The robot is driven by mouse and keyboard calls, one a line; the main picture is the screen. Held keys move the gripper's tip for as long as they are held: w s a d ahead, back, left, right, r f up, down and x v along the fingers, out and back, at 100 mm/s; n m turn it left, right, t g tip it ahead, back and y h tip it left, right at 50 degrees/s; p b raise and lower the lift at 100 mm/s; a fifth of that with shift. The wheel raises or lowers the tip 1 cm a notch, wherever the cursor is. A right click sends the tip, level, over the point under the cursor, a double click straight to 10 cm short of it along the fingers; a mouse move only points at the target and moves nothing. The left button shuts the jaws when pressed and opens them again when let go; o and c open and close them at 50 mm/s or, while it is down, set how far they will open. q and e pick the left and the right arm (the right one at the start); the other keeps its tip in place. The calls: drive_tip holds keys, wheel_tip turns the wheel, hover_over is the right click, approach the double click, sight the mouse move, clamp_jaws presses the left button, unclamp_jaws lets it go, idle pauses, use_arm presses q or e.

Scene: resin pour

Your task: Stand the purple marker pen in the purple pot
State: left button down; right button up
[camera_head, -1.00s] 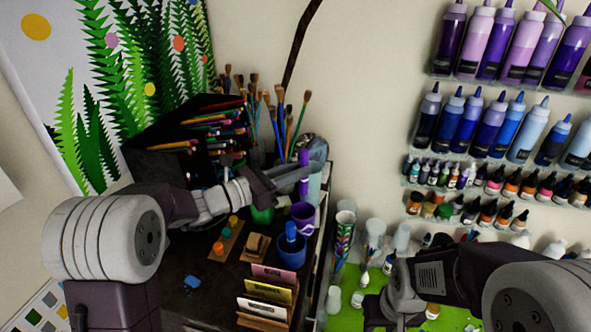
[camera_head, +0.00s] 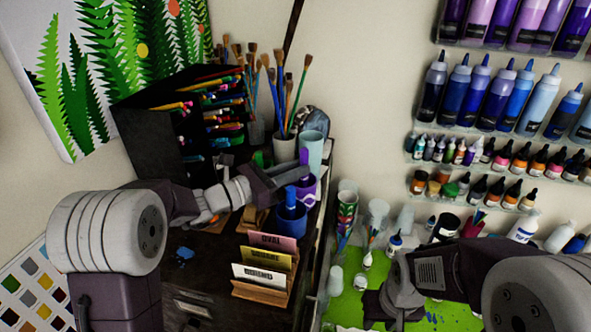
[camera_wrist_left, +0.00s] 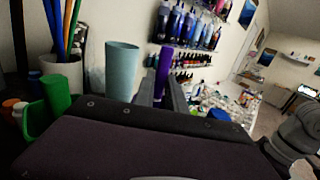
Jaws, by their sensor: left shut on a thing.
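The purple marker pen (camera_head: 304,156) stands about upright in my left gripper (camera_head: 300,173), whose jaws are shut on it. The purple pot (camera_head: 308,189) is directly below those jaws. The pen's lower part is hidden by the fingers and pot rim, so I cannot tell how deep it reaches or whether it touches the bottom. In the left wrist view the pen (camera_wrist_left: 163,72) rises between the two fingers; the pot is hidden there. My right gripper (camera_head: 378,312) hangs low over the green mat, its fingers too dark to read.
A blue pot (camera_head: 291,221) with a blue pen stands just in front of the purple pot. A pale teal cup (camera_head: 311,150) and a brush cup (camera_head: 284,149) stand behind. A label rack (camera_head: 265,265) is in front, and a dark pen organizer (camera_head: 150,140) is to the left.

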use_arm(q)
drive_tip(key=shift+w+f, duration=0.25)
drive_tip(key=shift+f, duration=0.2)
use_arm(e)
drive_tip(key=shift+w+f, duration=0.2)
drive_tip(key=shift+f, duration=0.2)
use_arm(q)
drive_tip(key=c, duration=1.3)
unclamp_jaws()
drive_tip(key=shift+s, duration=0.1)
drive_tip(key=shift+r, duration=0.1)
use_arm(e)
drive_tip(key=shift+s, duration=0.15)
use_arm(q)
drive_tip(key=b+v, duration=0.4)
drive_tip(key=v, duration=0.5)
use_arm(e)
wheel_tip(320, 180, down, 4)
drive_tip(key=shift+r, duration=0.1)
